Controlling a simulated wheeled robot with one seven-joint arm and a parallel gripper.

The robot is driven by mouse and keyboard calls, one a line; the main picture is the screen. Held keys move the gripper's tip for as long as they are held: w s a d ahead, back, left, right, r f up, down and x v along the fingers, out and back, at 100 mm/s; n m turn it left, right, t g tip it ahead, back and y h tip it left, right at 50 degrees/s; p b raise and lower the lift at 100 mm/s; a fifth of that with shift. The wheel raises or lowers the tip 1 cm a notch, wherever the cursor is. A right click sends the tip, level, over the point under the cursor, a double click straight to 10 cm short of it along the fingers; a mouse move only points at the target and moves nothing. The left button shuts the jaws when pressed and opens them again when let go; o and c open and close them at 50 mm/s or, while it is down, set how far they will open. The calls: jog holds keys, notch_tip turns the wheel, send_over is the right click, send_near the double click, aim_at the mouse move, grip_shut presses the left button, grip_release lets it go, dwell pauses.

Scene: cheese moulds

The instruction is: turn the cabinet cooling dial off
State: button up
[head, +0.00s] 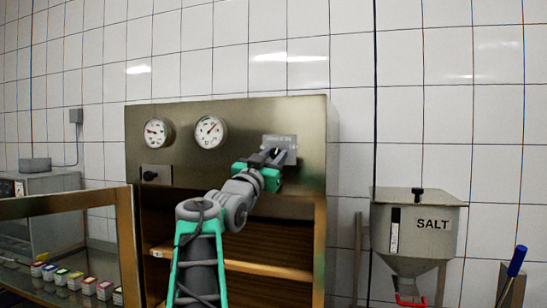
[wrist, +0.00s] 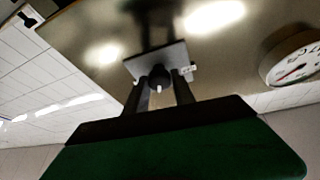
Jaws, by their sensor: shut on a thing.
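The steel cabinet (head: 232,118) stands against the tiled wall, with an open wooden-shelved front. A pale labelled plate (head: 291,142) is on the upper right of its front; its lettering is too small to read. A dark round dial (wrist: 160,76) with a white mark sits on that plate (wrist: 130,66). My gripper (head: 270,155) reaches up to the plate and hides most of the dial in the head view. In the wrist view my gripper's fingers (wrist: 162,92) are on either side of the dial, shut on it. The white mark points toward my gripper.
Two round gauges, left (head: 157,133) and right (head: 210,131), and a black knob (head: 150,176) are on the cabinet front. A salt hopper (head: 419,230) hangs at the right.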

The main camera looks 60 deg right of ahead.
grip_shut()
jog(key=shift+s+a+n+t+b, duration=0.1)
jog(key=shift+n+t+b, duration=0.3)
jog(key=shift+n, duration=0.1)
jog(key=n+t+b, duration=0.2)
jog(key=n, duration=0.2)
jog(key=shift+s, duration=0.15)
jog(key=n+t+b, duration=0.1)
jog(key=n+t, duration=0.1)
jog(key=n, duration=0.2)
jog(key=n+t+y+b, duration=0.1)
jog(key=n+t, duration=0.1)
jog(key=n, duration=0.2)
jog(key=shift+s+r+y, duration=0.1)
jog(key=shift+r+y, duration=0.05)
jog(key=shift+y, duration=0.15)
jog(key=n+t, duration=0.1)
jog(key=n, duration=0.1)
jog(key=n+y, duration=0.1)
jog(key=n, duration=0.2)
jog(key=n+t+y, duration=0.1)
jog(key=n, duration=0.1)
jog(key=shift+s+r+t+p, duration=0.1)
jog(key=shift+r+t+p, duration=0.15)
jog(key=shift+t+p, duration=0.05)
jog(key=shift+n+y+p, duration=0.5)
jog(key=shift+n+y, duration=0.5)
jog(key=shift+n, duration=1.4)
